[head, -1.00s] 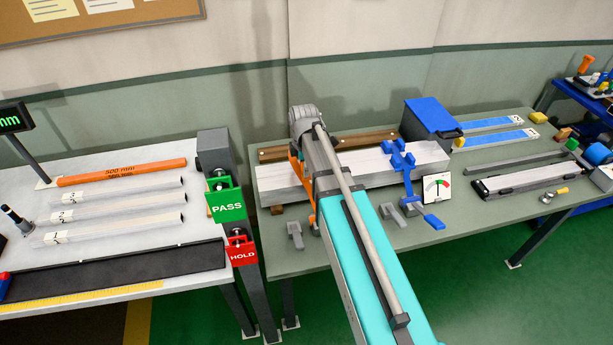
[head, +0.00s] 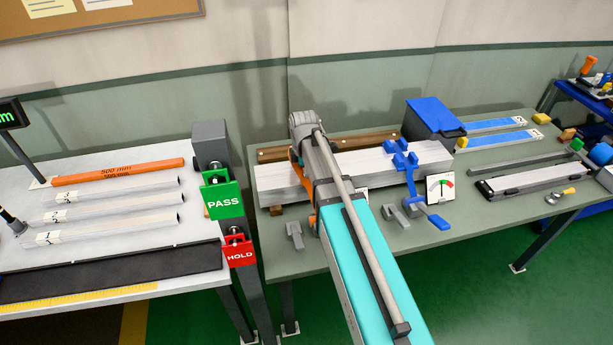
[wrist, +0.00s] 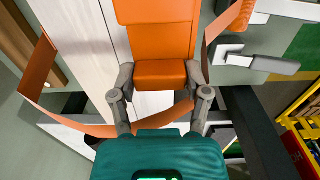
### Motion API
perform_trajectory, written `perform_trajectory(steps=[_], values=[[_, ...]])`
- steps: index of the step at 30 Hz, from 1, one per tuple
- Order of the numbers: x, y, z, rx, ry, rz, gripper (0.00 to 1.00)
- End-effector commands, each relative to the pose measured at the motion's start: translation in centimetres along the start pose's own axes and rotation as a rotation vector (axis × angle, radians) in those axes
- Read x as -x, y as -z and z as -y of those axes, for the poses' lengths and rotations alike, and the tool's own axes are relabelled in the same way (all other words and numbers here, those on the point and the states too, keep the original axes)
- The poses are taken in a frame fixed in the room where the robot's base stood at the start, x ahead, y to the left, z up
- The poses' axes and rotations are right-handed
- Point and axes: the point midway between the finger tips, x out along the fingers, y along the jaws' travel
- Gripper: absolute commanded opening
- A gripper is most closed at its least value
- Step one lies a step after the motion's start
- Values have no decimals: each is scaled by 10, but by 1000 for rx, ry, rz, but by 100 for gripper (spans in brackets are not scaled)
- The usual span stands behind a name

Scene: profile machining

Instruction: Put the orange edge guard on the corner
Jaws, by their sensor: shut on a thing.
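The orange edge guard (wrist: 160,40) is between the two grey fingers of my gripper (wrist: 162,82) in the wrist view, and the gripper is shut on it. A thin orange band (wrist: 38,68) curves around both sides of the gripper. Pale boards (wrist: 88,35) lie below and beside the guard. In the head view, the stack of pale boards (head: 385,162) lies on the green-grey table, and my arm crosses its left part. I cannot tell whether the guard touches a board corner.
A blue clamp (head: 411,168) stands over the stack, with a dial card (head: 440,187) beside it. Grey lever clamps (head: 295,235) stand in front. A blue box (head: 434,120) is behind right. PASS (head: 222,201) and HOLD (head: 239,254) signs stand left of the table.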

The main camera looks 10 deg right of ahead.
Motion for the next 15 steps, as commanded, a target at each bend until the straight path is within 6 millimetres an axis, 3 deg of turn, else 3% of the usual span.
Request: perform_trajectory(steps=[15], values=[[-5,0,0,0,0,0,21]])
